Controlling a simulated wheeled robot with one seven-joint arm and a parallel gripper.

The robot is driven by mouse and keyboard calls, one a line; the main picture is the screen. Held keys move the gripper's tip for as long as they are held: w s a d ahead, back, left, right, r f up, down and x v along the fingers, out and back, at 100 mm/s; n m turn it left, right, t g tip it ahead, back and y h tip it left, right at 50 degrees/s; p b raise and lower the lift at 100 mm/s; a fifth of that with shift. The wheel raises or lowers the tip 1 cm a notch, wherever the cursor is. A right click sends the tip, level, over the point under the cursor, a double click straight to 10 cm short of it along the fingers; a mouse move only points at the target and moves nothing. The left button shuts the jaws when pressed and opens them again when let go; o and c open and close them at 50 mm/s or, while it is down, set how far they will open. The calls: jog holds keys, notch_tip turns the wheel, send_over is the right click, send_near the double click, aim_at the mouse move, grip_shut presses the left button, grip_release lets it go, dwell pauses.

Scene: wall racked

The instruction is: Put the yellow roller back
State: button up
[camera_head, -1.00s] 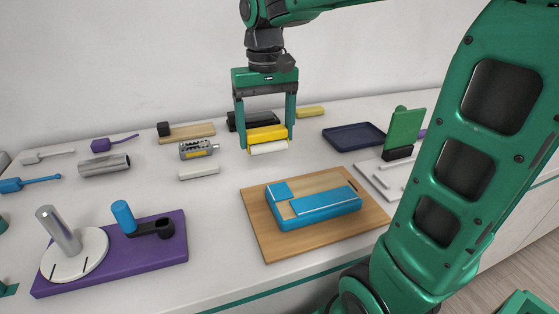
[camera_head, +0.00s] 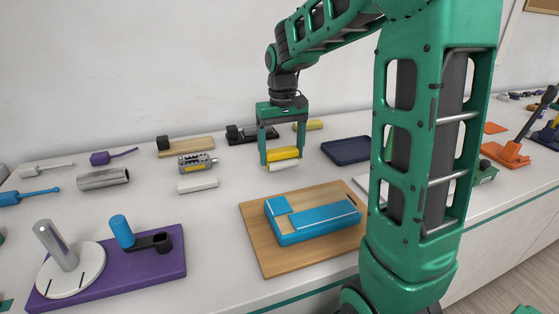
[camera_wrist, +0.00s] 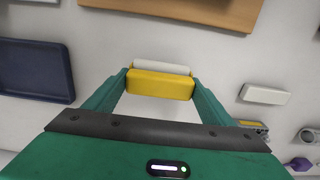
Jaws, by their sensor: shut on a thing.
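The yellow roller (camera_head: 283,153) has a yellow block-like body with a pale roller (camera_head: 284,166) along its lower side. My gripper (camera_head: 283,156) is shut on the yellow body, with one finger at each end, and points down. In the wrist view the yellow body (camera_wrist: 160,85) spans the gap between the fingertips, and the pale roller (camera_wrist: 161,68) shows beyond it. The roller is over the white counter, left of the navy tray. I cannot tell whether it touches the counter.
The navy tray (camera_head: 346,151) lies right of my gripper. A black device (camera_head: 250,135) and another yellow object (camera_head: 312,125) lie behind. A white block (camera_head: 197,184) and a grey tool (camera_head: 197,163) lie left. A wooden board (camera_head: 262,237) with a blue box (camera_head: 306,224) is in front.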

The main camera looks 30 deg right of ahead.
aim_at(282, 161)
jog(key=shift+f, duration=1.3)
jog(key=shift+f, duration=0.25)
jog(key=o, duration=1.1)
